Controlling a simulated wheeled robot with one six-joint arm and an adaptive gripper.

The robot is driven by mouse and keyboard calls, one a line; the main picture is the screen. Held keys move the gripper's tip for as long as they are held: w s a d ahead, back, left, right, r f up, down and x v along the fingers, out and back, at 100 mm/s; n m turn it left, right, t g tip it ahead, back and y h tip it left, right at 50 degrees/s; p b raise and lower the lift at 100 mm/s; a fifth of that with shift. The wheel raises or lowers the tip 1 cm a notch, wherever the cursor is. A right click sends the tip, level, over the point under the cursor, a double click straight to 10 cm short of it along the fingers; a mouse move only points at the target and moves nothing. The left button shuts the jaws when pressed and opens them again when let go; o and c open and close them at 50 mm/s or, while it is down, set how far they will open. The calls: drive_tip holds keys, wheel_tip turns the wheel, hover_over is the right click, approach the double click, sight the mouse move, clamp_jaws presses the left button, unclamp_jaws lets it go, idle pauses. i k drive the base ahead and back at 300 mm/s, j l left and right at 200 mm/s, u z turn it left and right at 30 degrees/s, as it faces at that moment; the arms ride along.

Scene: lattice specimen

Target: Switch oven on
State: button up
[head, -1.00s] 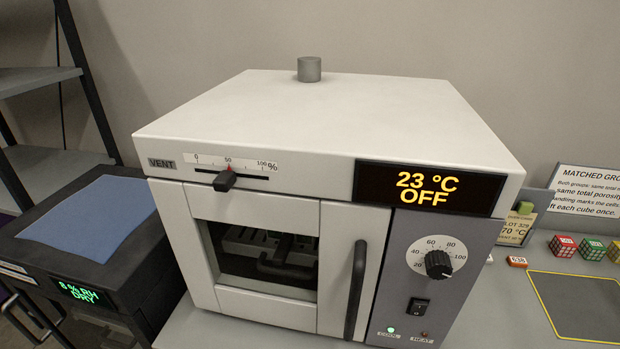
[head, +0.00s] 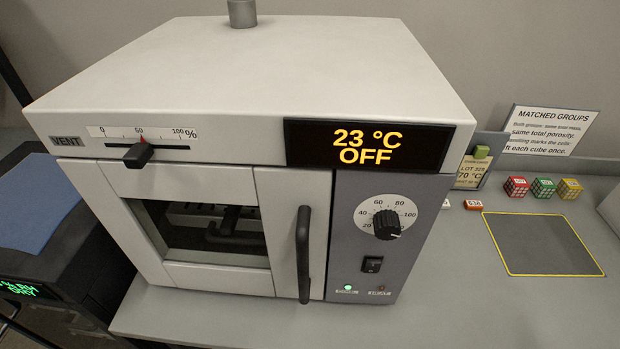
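The white oven (head: 250,65) stands on the grey bench with its door shut. Its display (head: 365,146) reads 23 °C and OFF in yellow. On the grey control panel are a black dial (head: 386,226) and, below it, a black rocker switch (head: 371,264). Under the switch a green lamp (head: 348,287) is lit at the left, and a dull reddish lamp (head: 381,288) is at the right. A black vertical door handle (head: 303,255) is left of the panel. My gripper is not in view.
A vent slider (head: 139,155) sits at the oven's upper left front. Right of the oven are small coloured cubes (head: 543,188), a sign (head: 548,135) and a yellow-outlined grey mat (head: 543,245). A dark unit with a blue cloth (head: 35,205) stands at the left.

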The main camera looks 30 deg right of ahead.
sight(371, 265)
drive_tip(key=k+l+u, duration=0.1)
drive_tip(key=k+l, duration=0.2)
drive_tip(key=k+l+u, duration=0.1)
drive_tip(key=k+l, duration=0.15)
drive_tip(key=k, duration=0.25)
